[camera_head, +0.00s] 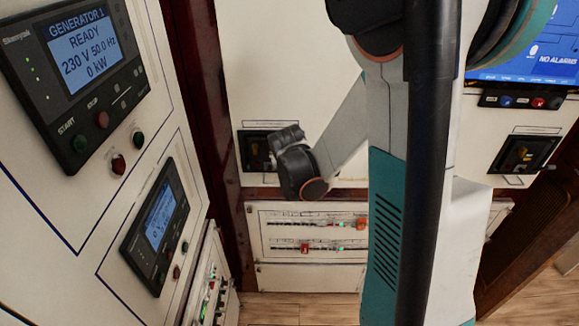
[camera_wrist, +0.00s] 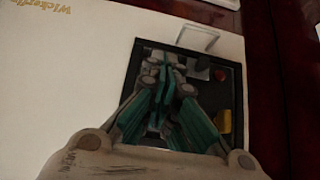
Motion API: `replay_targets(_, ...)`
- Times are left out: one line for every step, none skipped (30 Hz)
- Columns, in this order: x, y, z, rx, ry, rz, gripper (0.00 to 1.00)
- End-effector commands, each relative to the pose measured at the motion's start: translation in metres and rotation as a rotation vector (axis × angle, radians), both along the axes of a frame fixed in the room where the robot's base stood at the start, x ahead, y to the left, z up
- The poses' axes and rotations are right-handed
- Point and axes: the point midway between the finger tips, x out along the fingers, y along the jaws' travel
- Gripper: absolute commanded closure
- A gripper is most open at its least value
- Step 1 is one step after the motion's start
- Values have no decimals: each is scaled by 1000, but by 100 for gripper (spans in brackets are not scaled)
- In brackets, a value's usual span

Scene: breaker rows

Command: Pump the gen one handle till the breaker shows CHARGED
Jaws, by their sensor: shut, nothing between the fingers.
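A black breaker unit (camera_head: 251,150) is set in the pale back wall, left of centre in the head view. It also fills the middle of the wrist view (camera_wrist: 229,92). A red button (camera_wrist: 219,75), a yellow part (camera_wrist: 225,121) and a grey part (camera_wrist: 198,70) show on its face. I cannot tell whether the grey part is the pump handle. My gripper (camera_wrist: 165,68) is shut and empty, its fingertips in front of the breaker face, covering much of it. Contact with the handle cannot be told. No CHARGED flag is readable.
Generator panels (camera_head: 80,65) and (camera_head: 158,222) line the left wall; the upper reads GENERATOR 1 READY. A second breaker (camera_head: 525,154) is at the right under a screen (camera_head: 530,50). Switch rows (camera_head: 310,235) lie below the first breaker. My arm hides the centre right.

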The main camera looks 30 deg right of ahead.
Motion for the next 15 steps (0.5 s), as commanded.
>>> replay_targets(-1, 1, -3, -6, -9, 0, 100)
replay_targets(-1, 1, -3, -10, -14, 1, 100)
replay_targets(-2, 1, -3, -14, -20, 1, 100)
replay_targets(-2, 1, -4, -17, -25, 1, 100)
replay_targets(-2, 2, -4, -21, -30, 1, 100)
replay_targets(-3, 2, -4, -24, -36, 0, 100)
replay_targets(-3, 2, -5, -26, -39, 0, 100)
replay_targets(-3, 2, -5, -29, -43, 0, 100)
replay_targets(-4, 2, -5, -32, -47, -1, 100)
replay_targets(-4, 2, -6, -34, -49, -1, 100)
replay_targets(-4, 2, -6, -34, -49, -1, 100)
replay_targets(-5, 3, -6, -34, -49, -1, 100)
replay_targets(-5, 3, -6, -34, -49, -1, 100)
replay_targets(-5, 3, -7, -33, -49, -1, 100)
replay_targets(-5, 3, -7, -33, -49, -1, 100)
